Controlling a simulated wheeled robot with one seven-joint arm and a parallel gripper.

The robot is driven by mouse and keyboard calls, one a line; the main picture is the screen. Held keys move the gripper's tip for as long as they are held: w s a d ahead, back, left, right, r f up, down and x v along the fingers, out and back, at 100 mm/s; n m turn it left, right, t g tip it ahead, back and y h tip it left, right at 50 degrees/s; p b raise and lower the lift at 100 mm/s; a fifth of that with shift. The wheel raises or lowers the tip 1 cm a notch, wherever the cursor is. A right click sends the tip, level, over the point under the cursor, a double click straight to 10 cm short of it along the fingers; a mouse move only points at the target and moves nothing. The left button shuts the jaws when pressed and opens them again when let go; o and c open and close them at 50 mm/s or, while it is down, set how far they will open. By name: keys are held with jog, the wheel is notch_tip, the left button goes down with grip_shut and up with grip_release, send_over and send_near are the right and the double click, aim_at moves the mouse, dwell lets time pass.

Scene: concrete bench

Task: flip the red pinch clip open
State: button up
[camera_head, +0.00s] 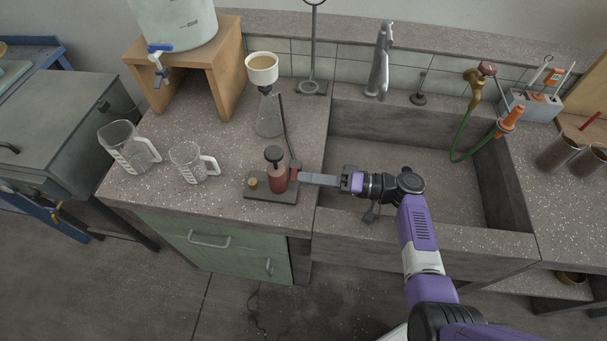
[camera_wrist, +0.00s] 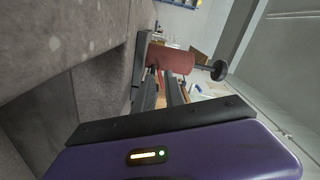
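The red pinch clip (camera_head: 295,170) shows in the head view as a small bright red piece on the dark tube, beside the dark red cylinder (camera_head: 278,181) of a hand pump. My gripper (camera_head: 303,178) reaches in from the right, its grey fingertips right at the clip and partly covering it. I cannot tell whether they touch it. In the wrist view, a gap shows between the two dark fingers of my gripper (camera_wrist: 160,78), so it is open. The cylinder (camera_wrist: 171,60) lies just beyond the fingertips there. I cannot make out the clip in the wrist view.
A flask (camera_head: 269,116) with a white funnel (camera_head: 262,68) stands behind the pump. The pump's flat base (camera_head: 256,194) lies near the counter's front edge. Two clear jugs (camera_head: 190,163) (camera_head: 130,148) stand to the left. The sink (camera_head: 335,218) opens beneath my arm.

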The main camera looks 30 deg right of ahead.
jog(key=shift+w+a, duration=0.45)
jog(key=shift+a, duration=0.1)
grip_shut()
jog(key=m+p, duration=0.1)
jog(key=m, duration=0.1)
jog(key=r+m+p, duration=0.1)
jog(key=m, duration=0.2)
jog(key=shift+s+r+m, duration=0.1)
jog(key=shift+r+m, duration=0.05)
jog(key=shift+m, duration=0.15)
jog(key=shift+r+m+p, duration=0.15)
jog(key=shift+m+p, duration=0.45)
jog(key=shift+m, duration=0.5)
jog(key=shift+r+m+p, duration=0.15)
jog(key=shift+m+p, duration=0.45)
jog(key=shift+m, duration=0.5)
